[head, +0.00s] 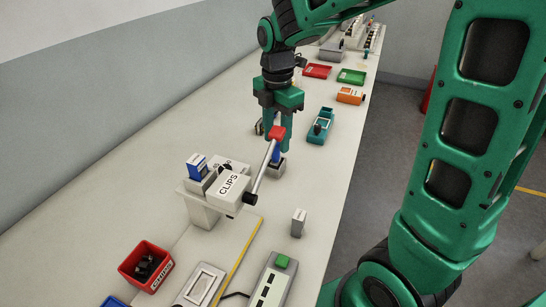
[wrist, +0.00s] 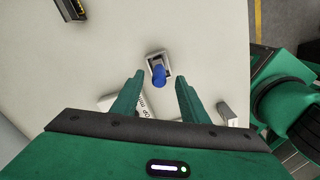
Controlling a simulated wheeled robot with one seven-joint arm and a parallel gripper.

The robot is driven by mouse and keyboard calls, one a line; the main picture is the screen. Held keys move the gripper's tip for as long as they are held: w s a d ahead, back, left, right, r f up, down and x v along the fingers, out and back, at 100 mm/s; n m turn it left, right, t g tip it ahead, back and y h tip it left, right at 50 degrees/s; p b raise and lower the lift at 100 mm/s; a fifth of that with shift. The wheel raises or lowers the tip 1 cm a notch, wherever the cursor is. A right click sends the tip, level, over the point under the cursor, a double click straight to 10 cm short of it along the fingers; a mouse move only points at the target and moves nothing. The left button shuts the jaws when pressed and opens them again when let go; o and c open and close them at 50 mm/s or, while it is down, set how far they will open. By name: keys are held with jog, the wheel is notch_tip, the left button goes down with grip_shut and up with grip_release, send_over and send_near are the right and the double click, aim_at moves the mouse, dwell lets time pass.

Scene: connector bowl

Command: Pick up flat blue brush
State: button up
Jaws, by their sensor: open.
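The blue brush (wrist: 159,77) stands in a small grey holder (wrist: 153,57) in the wrist view, seen from above. In the head view the blue brush (head: 277,155) shows below my gripper, partly covered by a red lever knob, with its holder (head: 276,169) under it. My gripper (wrist: 160,84) is open and empty, its two green fingers on either side of the brush in the picture. In the head view my gripper (head: 277,143) points down over the brush. I cannot tell whether the fingers are level with it.
A teal device (head: 321,125) and an orange box (head: 350,95) stand to the right. A small grey block (head: 298,222) stands nearer.

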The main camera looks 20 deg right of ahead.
aim_at(276, 148)
notch_tip(276, 148, down, 4)
jog(key=shift+w+a+f, duration=0.1)
jog(key=shift+c, duration=0.2)
grip_shut()
